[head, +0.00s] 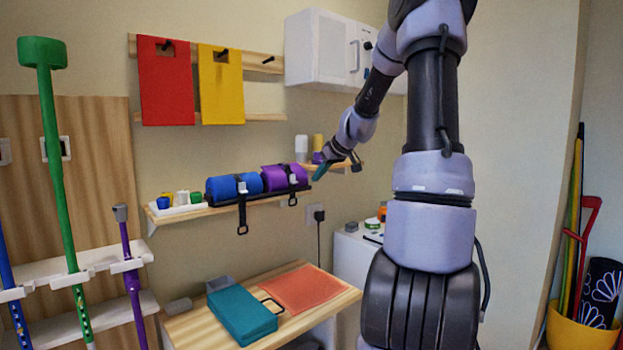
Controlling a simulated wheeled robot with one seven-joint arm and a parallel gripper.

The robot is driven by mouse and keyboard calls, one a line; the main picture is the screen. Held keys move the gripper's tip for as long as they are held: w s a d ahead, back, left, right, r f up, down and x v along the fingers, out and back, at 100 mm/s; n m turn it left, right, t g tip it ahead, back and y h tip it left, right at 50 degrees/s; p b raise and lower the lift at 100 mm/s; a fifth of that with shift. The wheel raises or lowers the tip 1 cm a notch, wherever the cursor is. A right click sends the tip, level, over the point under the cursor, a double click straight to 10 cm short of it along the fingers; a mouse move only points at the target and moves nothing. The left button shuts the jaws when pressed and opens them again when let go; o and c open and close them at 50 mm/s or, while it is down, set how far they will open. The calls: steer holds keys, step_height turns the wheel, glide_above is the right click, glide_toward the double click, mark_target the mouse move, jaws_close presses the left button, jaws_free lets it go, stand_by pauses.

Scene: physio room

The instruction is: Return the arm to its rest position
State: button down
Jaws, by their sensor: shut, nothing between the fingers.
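My arm rises at the right of the middle in the head view and bends back toward the wall. My gripper (322,168) is small and far off, in front of the right end of the wall shelf (215,211). Its dark fingers point down and to the left, with nothing seen between them. It looks shut and empty. A purple roll (284,178) and a blue roll (230,188) lie on the shelf just left of it. I cannot tell whether the fingers touch the shelf. Part of the shelf's right end is hidden by the gripper.
A white cabinet (322,52) hangs above the gripper. Red (166,82) and yellow (221,86) sheets hang at the left. Below, a wooden table (190,328) bears a teal block (242,315) and an orange mat (303,289). A yellow bucket (578,333) stands at the right.

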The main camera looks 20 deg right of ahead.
steer(key=s+a+r+m+g, duration=0.1)
steer(key=s+a+r, duration=0.3)
steer(key=s+a, duration=0.45)
steer(key=s+a+r+m, duration=0.1)
steer(key=s+a+m, duration=0.2)
steer(key=s, duration=1)
steer(key=s+a+r+m, duration=0.2)
steer(key=s+a, duration=0.3)
steer(key=s, duration=0.7)
steer(key=shift+s+r+m+g+h, duration=0.3)
steer(key=shift+s+m+h, duration=0.1)
steer(key=shift+m, duration=0.5)
